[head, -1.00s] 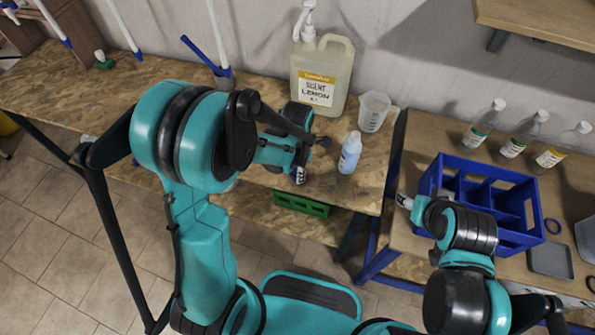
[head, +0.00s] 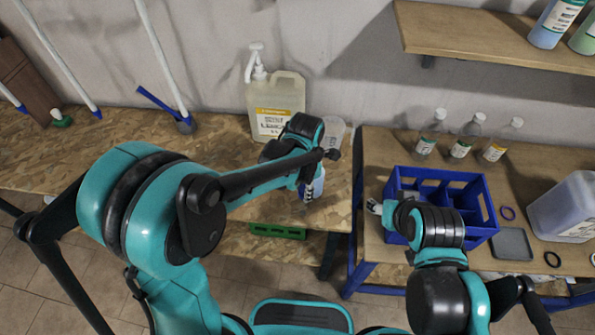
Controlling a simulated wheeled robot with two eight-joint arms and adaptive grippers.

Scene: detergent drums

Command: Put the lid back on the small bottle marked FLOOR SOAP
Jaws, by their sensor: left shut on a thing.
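The small pale-blue bottle (head: 319,184) stands near the right front of the left workbench, mostly hidden behind my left gripper. Its label and mouth cannot be read or seen from here. My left gripper (head: 308,192) is at the bottle, in front of it in the picture. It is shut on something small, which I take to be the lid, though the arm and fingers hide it. Whether it touches the bottle I cannot tell. My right gripper (head: 375,207) is beside the left wall of the blue crate, its jaws too small to judge.
A large lemon drum with a pump (head: 268,105) and a clear beaker (head: 334,132) stand just behind the bottle. A blue divided crate (head: 478,232), several bottles (head: 467,135) and a grey tray (head: 513,244) are on the right bench. A gap separates the benches.

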